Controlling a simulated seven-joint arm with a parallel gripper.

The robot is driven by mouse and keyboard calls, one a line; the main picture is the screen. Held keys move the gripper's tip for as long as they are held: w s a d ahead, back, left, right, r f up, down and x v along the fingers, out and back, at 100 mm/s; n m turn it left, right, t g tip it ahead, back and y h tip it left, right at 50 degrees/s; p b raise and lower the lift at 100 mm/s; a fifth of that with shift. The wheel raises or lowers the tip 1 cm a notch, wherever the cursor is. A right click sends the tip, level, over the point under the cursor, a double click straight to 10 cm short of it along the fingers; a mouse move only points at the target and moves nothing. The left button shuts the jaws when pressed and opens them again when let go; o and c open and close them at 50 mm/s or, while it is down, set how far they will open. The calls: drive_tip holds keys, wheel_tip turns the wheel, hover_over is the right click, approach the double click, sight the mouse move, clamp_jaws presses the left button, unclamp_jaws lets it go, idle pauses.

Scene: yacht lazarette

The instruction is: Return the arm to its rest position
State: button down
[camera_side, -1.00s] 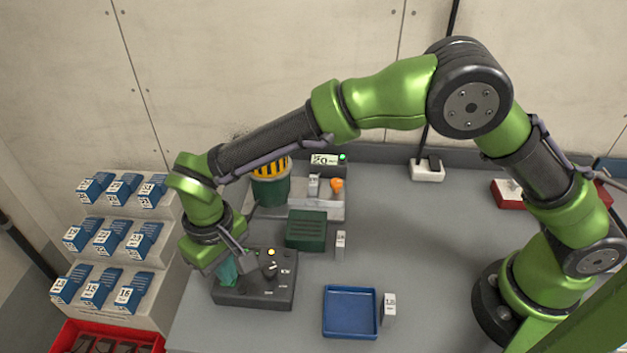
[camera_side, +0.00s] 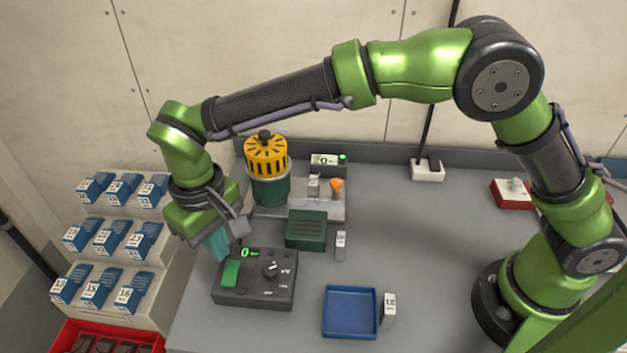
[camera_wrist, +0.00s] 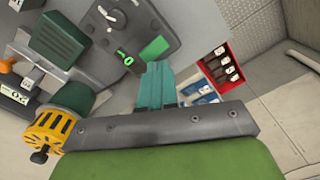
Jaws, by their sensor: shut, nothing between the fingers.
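My gripper (camera_side: 219,243) is shut and empty, its teal fingers pointing down just above and behind the left part of the dark control box (camera_side: 262,300). The fingers also show in the wrist view (camera_wrist: 160,80), close together. The control box has a green lit display reading 0, a green pad (camera_side: 230,273) and a round knob (camera_side: 270,269). My green and black arm stretches from its base at the right, over the grey bench, to the left. The fingertips look apart from the box.
A yellow-capped green canister (camera_side: 270,188) stands behind my gripper. A dark green box (camera_side: 306,230) and a blue tray (camera_side: 350,312) are on the bench. Stepped shelves with blue packets (camera_side: 106,239) and a red bin (camera_side: 65,338) stand left. The bench's middle right is clear.

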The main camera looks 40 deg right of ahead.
drive_tip(key=shift+w, duration=0.1)
drive_tip(key=shift+s+d+f, duration=0.6)
drive_tip(key=shift+s+d, duration=0.05)
drive_tip(key=s+d+r+m+t, duration=0.2)
drive_tip(key=s+d+r, duration=0.2)
drive_tip(key=d, duration=0.6)
drive_tip(key=s+d+r+m+t+y, duration=0.1)
drive_tip(key=s+d+r+m+t, duration=0.1)
drive_tip(key=d, duration=0.9)
drive_tip(key=s+d+r+m+t+y, duration=0.1)
drive_tip(key=s+d+r+m+t, duration=0.2)
drive_tip(key=s+d+r, duration=0.3)
drive_tip(key=shift+d+r, duration=0.75)
drive_tip(key=shift+d, duration=1.6)
